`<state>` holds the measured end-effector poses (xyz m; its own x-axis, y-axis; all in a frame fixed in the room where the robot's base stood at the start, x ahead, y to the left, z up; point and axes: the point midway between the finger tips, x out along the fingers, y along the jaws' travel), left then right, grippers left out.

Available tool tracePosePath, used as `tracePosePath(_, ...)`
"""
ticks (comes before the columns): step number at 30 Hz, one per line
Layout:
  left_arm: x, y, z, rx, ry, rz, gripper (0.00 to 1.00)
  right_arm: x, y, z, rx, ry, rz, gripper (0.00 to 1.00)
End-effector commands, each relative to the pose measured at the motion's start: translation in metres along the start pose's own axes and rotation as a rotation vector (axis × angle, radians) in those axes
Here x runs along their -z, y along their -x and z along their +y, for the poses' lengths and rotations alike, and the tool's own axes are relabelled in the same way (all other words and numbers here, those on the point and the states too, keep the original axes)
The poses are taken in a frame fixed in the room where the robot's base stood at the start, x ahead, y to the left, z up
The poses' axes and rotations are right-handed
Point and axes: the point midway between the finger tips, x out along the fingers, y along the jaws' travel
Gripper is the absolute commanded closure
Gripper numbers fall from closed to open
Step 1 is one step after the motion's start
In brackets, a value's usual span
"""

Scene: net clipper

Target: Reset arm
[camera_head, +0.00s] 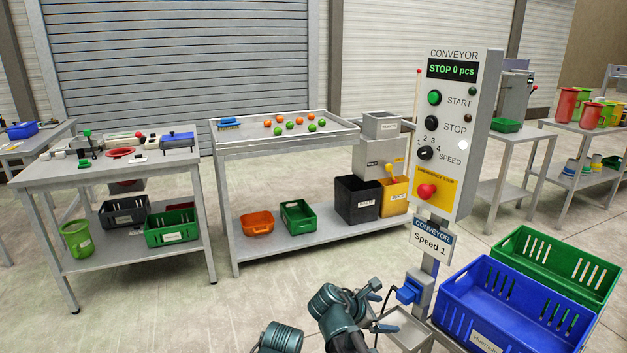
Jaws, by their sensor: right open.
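My right gripper (379,306) is at the bottom centre, at the end of a dark teal arm, with its fingers apart and nothing visible between them. It is to the left of the conveyor control post and appears close to a small grey tray (402,325), though I cannot tell whether they touch. Another teal arm part of mine shows at the bottom edge. My left gripper is not in view. The conveyor panel (461,130) reads "STOP 0 pcs", and a sign below it reads "Speed 1".
A blue crate (461,318) and a green crate (513,244) stand at lower right. A grey table (290,142) with orange and green balls stands at centre back. A workbench (60,179) with tools is at left. Open floor lies between the tables and my arms.

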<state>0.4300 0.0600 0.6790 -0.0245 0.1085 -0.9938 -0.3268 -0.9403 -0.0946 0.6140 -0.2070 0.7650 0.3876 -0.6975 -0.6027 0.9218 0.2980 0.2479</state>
Motion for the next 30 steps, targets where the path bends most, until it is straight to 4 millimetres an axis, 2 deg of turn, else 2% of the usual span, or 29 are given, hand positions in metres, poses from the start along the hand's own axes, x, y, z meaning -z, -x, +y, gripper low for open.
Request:
tracePosePath(1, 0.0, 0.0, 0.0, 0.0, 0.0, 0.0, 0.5, 0.005, -0.006, -0.019, 0.044, -0.141, 0.062, 0.0)
tracePosePath(3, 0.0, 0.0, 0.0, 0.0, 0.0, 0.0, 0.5, 0.018, -0.012, -0.042, 0.123, -0.37, 0.154, 0.0)
tracePosePath(7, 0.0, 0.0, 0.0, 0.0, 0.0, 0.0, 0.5, 0.042, -0.013, -0.076, 0.305, -0.781, 0.29, 0.0)
tracePosePath(12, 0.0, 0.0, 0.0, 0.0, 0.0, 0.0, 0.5, 0.066, -0.003, -0.104, 0.547, -1.195, 0.387, 0.0)
tracePosePath(18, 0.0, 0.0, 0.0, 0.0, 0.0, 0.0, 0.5, 0.084, 0.014, -0.122, 0.808, -1.536, 0.427, 0.0)
tracePosePath(21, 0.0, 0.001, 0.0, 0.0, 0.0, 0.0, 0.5, 0.091, 0.024, -0.129, 0.94, -1.679, 0.431, 0.0)
tracePosePath(22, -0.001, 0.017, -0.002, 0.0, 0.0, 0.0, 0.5, 0.082, 0.037, -0.122, 0.926, -1.652, 0.432, 0.0)
tracePosePath(30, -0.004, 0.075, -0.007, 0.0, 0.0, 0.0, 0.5, 0.059, 0.101, -0.11, 0.896, -1.545, 0.426, 0.0)
